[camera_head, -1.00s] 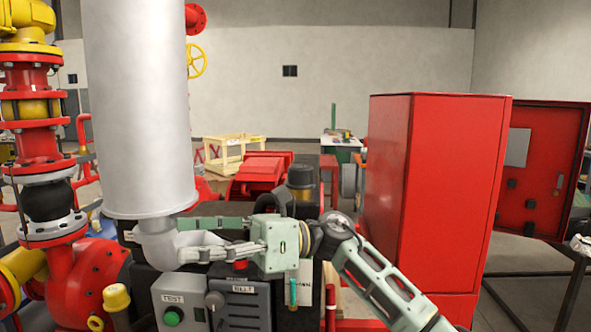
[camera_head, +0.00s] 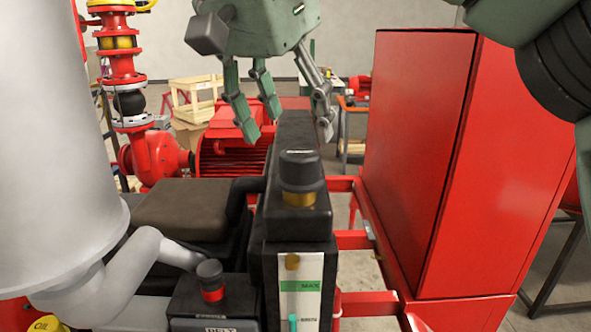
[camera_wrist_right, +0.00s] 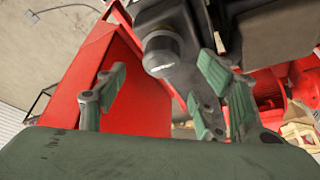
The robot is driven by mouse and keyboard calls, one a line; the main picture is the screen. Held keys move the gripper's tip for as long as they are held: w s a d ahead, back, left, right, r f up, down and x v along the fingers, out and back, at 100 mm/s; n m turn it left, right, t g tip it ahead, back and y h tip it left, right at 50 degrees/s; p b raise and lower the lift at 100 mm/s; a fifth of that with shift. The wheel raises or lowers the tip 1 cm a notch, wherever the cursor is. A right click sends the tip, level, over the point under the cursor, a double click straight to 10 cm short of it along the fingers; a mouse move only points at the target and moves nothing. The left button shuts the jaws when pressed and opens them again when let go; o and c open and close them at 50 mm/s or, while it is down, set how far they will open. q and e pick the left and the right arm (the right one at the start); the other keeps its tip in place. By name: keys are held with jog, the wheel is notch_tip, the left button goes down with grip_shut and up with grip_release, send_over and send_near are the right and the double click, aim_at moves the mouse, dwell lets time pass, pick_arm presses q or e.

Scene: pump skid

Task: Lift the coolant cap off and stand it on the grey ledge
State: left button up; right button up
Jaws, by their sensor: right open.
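The coolant cap (camera_head: 299,170) is a black round cap on a brass-coloured neck. It stands upright on top of a narrow black tank (camera_head: 290,225), which has a MAX level label on its front. My right gripper (camera_head: 284,124) hangs above the cap, fingers spread and pointing down, empty and apart from it. In the right wrist view the cap (camera_wrist_right: 165,50) shows between and beyond the open fingers (camera_wrist_right: 160,78). I cannot pick out the grey ledge for certain. My left gripper is out of view.
A tall red cabinet (camera_head: 420,150) stands close on the right. A large silver cylinder (camera_head: 55,150) with a bent pipe is on the left. A smaller black cap with a red ring (camera_head: 210,280) sits in front left of the tank. A flat dark box (camera_head: 185,207) lies left of it.

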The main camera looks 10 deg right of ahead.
aim_at(298, 154)
jog(key=shift+d+f, duration=0.2)
jog(key=shift+f, duration=0.8)
jog(key=x, duration=0.4)
jog(key=shift+w+f, duration=0.25)
jog(key=shift+w, duration=0.25)
jog(key=shift+d+f, duration=0.15)
jog(key=shift+f, duration=0.05)
jog(key=c, duration=0.6)
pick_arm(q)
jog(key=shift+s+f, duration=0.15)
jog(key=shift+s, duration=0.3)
pick_arm(e)
jog(key=c, duration=0.7)
jog(key=shift+r, duration=0.15)
